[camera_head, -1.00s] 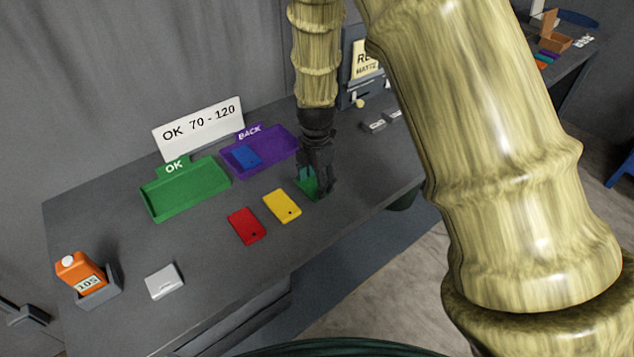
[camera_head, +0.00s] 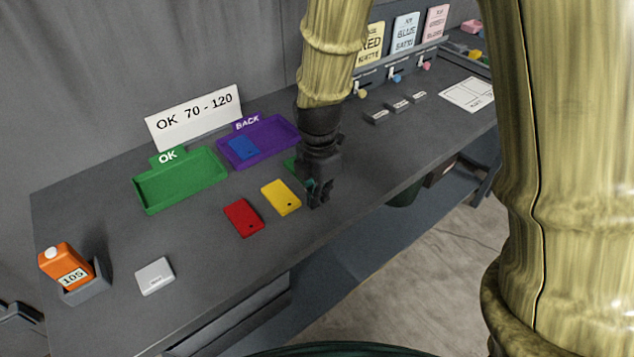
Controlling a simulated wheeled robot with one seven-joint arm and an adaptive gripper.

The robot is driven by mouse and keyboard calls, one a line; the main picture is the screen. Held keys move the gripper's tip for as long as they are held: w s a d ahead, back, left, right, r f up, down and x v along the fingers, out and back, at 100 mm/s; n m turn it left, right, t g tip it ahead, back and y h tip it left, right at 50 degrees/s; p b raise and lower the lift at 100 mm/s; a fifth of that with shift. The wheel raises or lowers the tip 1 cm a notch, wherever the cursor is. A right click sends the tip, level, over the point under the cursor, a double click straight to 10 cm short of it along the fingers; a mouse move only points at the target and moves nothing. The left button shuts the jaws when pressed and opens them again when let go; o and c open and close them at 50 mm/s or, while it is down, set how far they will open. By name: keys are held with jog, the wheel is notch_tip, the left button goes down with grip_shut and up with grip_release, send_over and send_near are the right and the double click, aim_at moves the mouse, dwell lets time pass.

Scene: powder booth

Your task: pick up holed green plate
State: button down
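The green plate (camera_head: 291,164) is mostly hidden behind my gripper. Only slivers of green show, at the gripper's left side and near its fingers, so its hole does not show. I cannot tell whether it lies on the table or is touched by the fingers. My gripper (camera_head: 317,196) points down over the table, just right of the yellow plate. Its fingers are dark and small in view, and their gap is unclear.
Yellow (camera_head: 281,197) and red (camera_head: 243,217) holed plates lie left of my gripper. The green OK tray (camera_head: 181,188) and purple BACK tray (camera_head: 277,147), holding a blue plate (camera_head: 243,149), stand behind. An orange bottle (camera_head: 68,264) and white box (camera_head: 155,276) are front left.

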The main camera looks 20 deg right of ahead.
jog(key=shift+s+a+r+b, duration=0.1)
jog(key=shift+s+a, duration=0.1)
jog(key=shift+s, duration=0.45)
jog(key=shift+s+a+r+b, duration=0.1)
jog(key=shift+s+a, duration=0.05)
jog(key=shift+s, duration=0.5)
jog(key=shift+s+a+b, duration=0.1)
jog(key=shift+s+a, duration=0.1)
jog(key=shift+s, duration=0.45)
jog(key=shift+c, duration=2.2)
grip_release()
jog(key=shift+w+r, duration=0.1)
